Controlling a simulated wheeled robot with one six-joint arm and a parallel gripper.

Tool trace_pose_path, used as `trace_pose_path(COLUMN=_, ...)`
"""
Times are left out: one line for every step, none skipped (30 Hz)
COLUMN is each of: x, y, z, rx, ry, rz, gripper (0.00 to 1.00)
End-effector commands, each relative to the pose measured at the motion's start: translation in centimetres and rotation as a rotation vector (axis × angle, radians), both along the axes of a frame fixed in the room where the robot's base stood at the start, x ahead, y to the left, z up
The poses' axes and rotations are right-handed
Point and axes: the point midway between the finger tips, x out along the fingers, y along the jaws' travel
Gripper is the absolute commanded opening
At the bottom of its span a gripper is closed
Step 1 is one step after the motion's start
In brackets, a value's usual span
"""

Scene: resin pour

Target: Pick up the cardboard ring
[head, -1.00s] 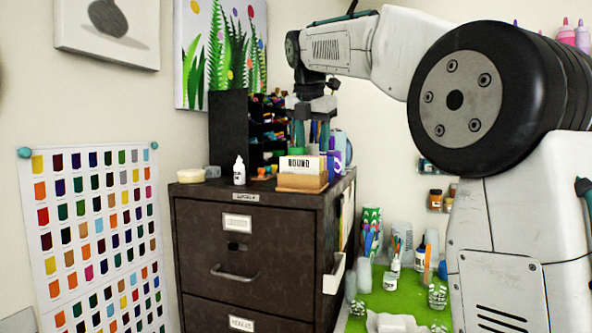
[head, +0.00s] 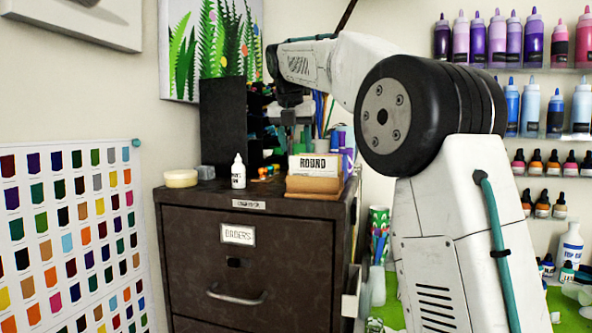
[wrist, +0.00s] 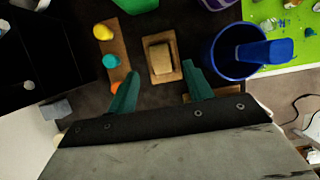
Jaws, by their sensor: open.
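In the wrist view a tan, band-like piece (wrist: 162,62) sits on a square brown base (wrist: 153,77), just ahead of my fingertips and between their lines. It looks like the cardboard ring, but its hollow is hard to make out. I cannot make it out in the head view. My gripper (wrist: 161,70) is open, its two teal fingers apart and nothing between them. In the head view my gripper (head: 294,130) hangs over the back of the cabinet top, partly hidden behind the box marked ROUND (head: 315,165).
A blue cup (wrist: 233,55) stands right of the fingers. A wooden strip (wrist: 113,45) with yellow and teal pieces lies left. A black shelf unit (head: 223,125), a white bottle (head: 238,171) and the dark cabinet (head: 255,265) show in the head view. A green mat (wrist: 285,25) lies beyond.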

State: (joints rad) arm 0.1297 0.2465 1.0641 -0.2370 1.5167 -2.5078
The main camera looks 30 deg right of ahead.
Motion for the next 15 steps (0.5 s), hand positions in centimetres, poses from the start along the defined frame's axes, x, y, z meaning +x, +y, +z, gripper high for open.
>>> trace_pose_path(x=0.2, y=-0.4, z=-0.7, rx=0.001, ry=0.002, rz=-0.004, gripper=0.51)
trace_pose_path(x=0.3, y=-0.5, z=-1.2, rx=0.0, ry=0.003, rz=-0.004, gripper=0.51)
trace_pose_path(x=0.5, y=-0.7, z=-1.8, rx=0.001, ry=0.002, rz=-0.005, gripper=0.51)
trace_pose_path(x=0.7, y=-0.9, z=-2.2, rx=0.001, ry=0.002, rz=-0.004, gripper=0.51)
trace_pose_path(x=0.8, y=-1.0, z=-2.6, rx=0.001, ry=0.002, rz=-0.005, gripper=0.51)
trace_pose_path(x=0.9, y=-1.1, z=-3.1, rx=0.001, ry=0.002, rz=-0.005, gripper=0.51)
trace_pose_path(x=1.0, y=-1.2, z=-3.3, rx=0.0, ry=0.001, rz=-0.004, gripper=0.51)
trace_pose_path(x=1.1, y=-1.3, z=-3.6, rx=0.0, ry=0.001, rz=-0.004, gripper=0.51)
trace_pose_path(x=1.1, y=-1.3, z=-3.8, rx=0.0, ry=0.001, rz=-0.004, gripper=0.51)
trace_pose_path(x=1.2, y=-1.4, z=-3.9, rx=0.0, ry=0.001, rz=-0.004, gripper=0.51)
trace_pose_path(x=1.2, y=-1.4, z=-4.0, rx=0.0, ry=0.0, rz=-0.004, gripper=0.51)
trace_pose_path(x=1.2, y=-1.3, z=-4.0, rx=0.0, ry=0.0, rz=-0.004, gripper=0.51)
trace_pose_path(x=1.2, y=-1.3, z=-4.0, rx=0.0, ry=0.0, rz=-0.003, gripper=0.51)
trace_pose_path(x=1.2, y=-1.3, z=-4.0, rx=0.0, ry=0.0, rz=-0.003, gripper=0.51)
trace_pose_path(x=1.3, y=-1.3, z=-4.0, rx=0.001, ry=-0.001, rz=-0.003, gripper=0.51)
